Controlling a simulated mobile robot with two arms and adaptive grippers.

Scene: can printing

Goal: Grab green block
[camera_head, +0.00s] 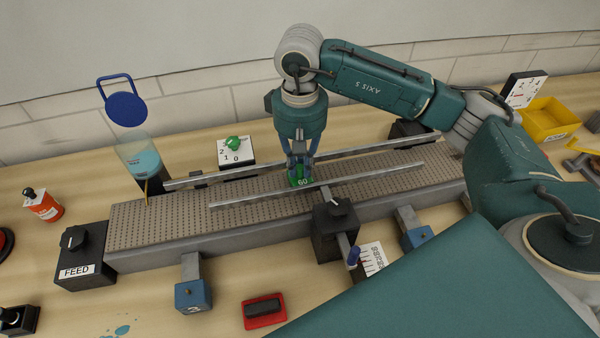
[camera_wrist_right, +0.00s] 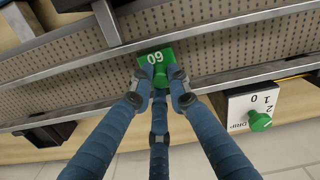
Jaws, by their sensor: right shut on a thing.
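The green block (camera_head: 302,183), marked 60, is on the grey perforated conveyor (camera_head: 165,218), between its two metal guide rails. My right gripper (camera_head: 299,172) reaches down from above and is shut on the block's knob. In the right wrist view the green block (camera_wrist_right: 154,60) shows its white number, with the blue fingers of my right gripper (camera_wrist_right: 162,92) closed around the green knob. I cannot tell whether the block touches the belt. My left gripper is not in view.
A white dial box with a green knob (camera_head: 233,143) stands behind the conveyor. A black box (camera_head: 335,225) with a knob stands at its front edge, near my gripper. A blue-liquid container (camera_head: 143,160) stands behind the left end. A yellow bin (camera_head: 548,120) is at the right.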

